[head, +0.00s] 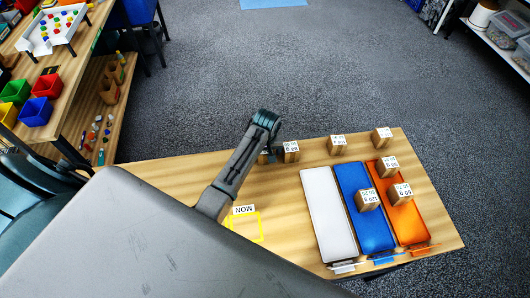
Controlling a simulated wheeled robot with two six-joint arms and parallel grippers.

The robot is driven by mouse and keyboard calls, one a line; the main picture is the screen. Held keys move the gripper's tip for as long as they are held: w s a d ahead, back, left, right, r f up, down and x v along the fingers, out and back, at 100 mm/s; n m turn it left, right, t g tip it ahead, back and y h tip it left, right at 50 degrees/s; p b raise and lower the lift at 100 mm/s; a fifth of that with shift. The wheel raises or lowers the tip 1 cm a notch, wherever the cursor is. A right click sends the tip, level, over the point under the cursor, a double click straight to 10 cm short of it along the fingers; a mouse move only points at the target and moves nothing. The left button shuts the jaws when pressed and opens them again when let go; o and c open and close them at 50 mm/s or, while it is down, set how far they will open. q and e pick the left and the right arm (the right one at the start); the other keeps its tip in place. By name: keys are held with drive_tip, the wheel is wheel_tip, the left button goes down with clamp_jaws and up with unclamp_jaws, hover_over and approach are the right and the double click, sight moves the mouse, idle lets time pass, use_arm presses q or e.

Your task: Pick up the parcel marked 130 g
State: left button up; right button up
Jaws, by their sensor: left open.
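Several small brown parcels with white labels are on the wooden table. Three stand along its far side: a left one (291,153), a middle one (337,146) and a right one (381,139). One parcel (368,201) is in the blue tray, and two, a far one (388,167) and a near one (402,195), are in the orange tray. The labels are too small to read surely, so I cannot tell which is marked 130 g. My left gripper (267,155) is open, just left of the far-left parcel, partly hidden by its arm. My right gripper is not in view.
The wooden table (285,203) also bears a white tray (328,218), a blue tray (375,231) and an orange tray (408,222), side by side. A yellow outlined square (247,227) with a "MON" label lies left of them. Shelves (75,70) with coloured bins stand at left.

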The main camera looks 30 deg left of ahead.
use_arm(q)
drive_tip(key=c, duration=1.1)
drive_tip(key=shift+r, duration=0.1)
